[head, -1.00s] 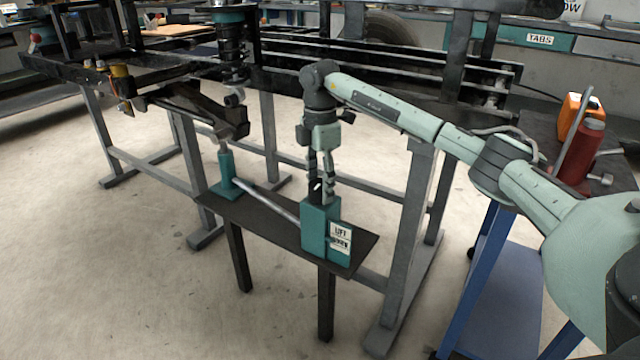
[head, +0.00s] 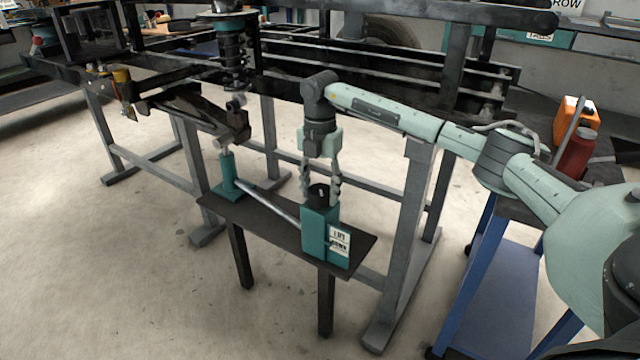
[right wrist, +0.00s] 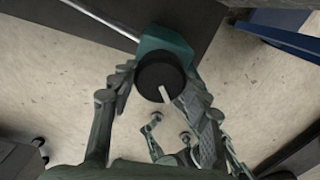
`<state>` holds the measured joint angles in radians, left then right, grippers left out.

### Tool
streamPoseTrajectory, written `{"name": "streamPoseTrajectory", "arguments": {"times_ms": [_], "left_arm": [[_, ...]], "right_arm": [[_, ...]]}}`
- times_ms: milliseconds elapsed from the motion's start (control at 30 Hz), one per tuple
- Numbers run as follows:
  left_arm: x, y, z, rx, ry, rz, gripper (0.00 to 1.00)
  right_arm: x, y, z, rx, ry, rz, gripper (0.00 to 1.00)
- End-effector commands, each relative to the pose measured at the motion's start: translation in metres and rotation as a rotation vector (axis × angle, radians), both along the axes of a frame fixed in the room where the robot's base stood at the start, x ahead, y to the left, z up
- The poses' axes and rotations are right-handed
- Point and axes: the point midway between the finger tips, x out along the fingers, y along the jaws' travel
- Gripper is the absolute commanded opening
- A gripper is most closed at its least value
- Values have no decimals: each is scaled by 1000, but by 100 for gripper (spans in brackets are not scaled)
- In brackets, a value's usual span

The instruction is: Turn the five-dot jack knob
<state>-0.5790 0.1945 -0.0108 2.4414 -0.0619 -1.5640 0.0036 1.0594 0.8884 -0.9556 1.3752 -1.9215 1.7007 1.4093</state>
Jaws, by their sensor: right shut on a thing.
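The jack box (head: 314,232) is teal, with a white "LIFT / DOWN" label on its side, and stands on a small dark table. Its round black knob (head: 320,191) sits on top; in the right wrist view the knob (right wrist: 158,72) shows a white pointer line toward the bottom of the picture. My right gripper (head: 320,187) points down with one finger on each side of the knob, shut on it. In the right wrist view the fingers flank the knob. I cannot make out any dots. My left gripper is not in view.
A metal rod (head: 268,204) runs from the box to a teal jack (head: 227,172) under a dark suspension arm (head: 200,108). A grey frame leg (head: 402,240) stands right of the small table. A blue cart (head: 495,285) is further right. Open floor lies at front left.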

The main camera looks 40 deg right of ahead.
Motion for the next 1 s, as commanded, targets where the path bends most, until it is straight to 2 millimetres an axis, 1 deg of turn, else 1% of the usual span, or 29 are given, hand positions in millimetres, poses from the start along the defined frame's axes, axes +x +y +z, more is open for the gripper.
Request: {"name": "streamPoseTrajectory", "arguments": {"times_ms": [200,500,833,1000], "left_arm": [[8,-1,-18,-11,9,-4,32],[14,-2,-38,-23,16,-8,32],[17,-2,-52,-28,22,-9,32],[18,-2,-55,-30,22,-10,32]], "right_arm": [[-1,0,2,1,2,208,18],[-1,0,1,2,1,493,18],[-1,0,1,2,0,806,18],[-1,-1,1,2,0,967,18]]}}
